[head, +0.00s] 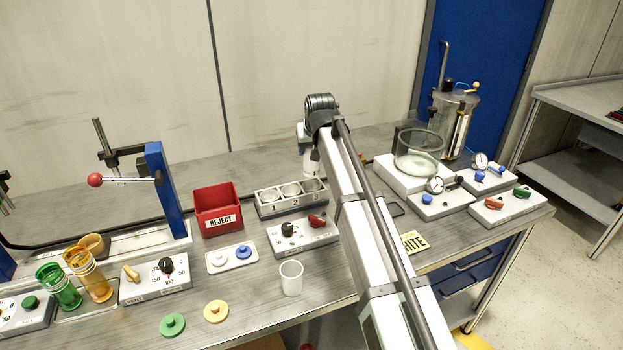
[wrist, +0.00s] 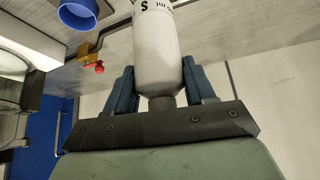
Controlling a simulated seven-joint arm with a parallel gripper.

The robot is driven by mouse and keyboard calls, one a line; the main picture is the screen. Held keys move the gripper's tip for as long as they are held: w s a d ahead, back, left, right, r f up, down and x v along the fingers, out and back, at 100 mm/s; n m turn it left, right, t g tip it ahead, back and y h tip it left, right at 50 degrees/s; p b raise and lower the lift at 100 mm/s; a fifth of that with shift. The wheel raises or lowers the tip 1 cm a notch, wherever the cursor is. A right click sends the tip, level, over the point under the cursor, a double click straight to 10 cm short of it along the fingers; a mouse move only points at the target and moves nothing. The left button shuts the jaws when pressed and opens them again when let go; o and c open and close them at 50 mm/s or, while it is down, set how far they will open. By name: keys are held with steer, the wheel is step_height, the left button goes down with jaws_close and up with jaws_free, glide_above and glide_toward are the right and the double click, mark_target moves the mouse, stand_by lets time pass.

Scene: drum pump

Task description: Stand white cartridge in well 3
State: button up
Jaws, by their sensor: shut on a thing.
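The white cartridge (wrist: 157,55) is held between the two blue fingers of my gripper (wrist: 158,80) in the wrist view, its narrow neck toward the palm. In the head view a white body, seemingly the cartridge (head: 311,162), hangs roughly upright behind and above the right end of the well block (head: 268,210). The block has wells marked 1, 2 and 3; well 3 (head: 312,186) is at the right, next to my arm. My fingers are mostly hidden there by my arm. I cannot tell whether the cartridge's lower end touches the well or is still above it.
A red REJECT bin (head: 217,207) stands left of the block. A control box with knobs (head: 303,236) lies in front of it, and a white cup (head: 290,278) nearer. A glass vessel (head: 418,150) and gauges stand at the right. My arm crosses the bench's middle.

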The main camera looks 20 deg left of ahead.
mark_target(312, 170)
steer(key=shift+f, duration=4.1)
steer(key=shift+f, duration=0.1)
steer(key=o, duration=1.2)
steer(key=shift+c, duration=0.2)
steer(key=shift+r, duration=0.2)
steer(key=v, duration=1.2)
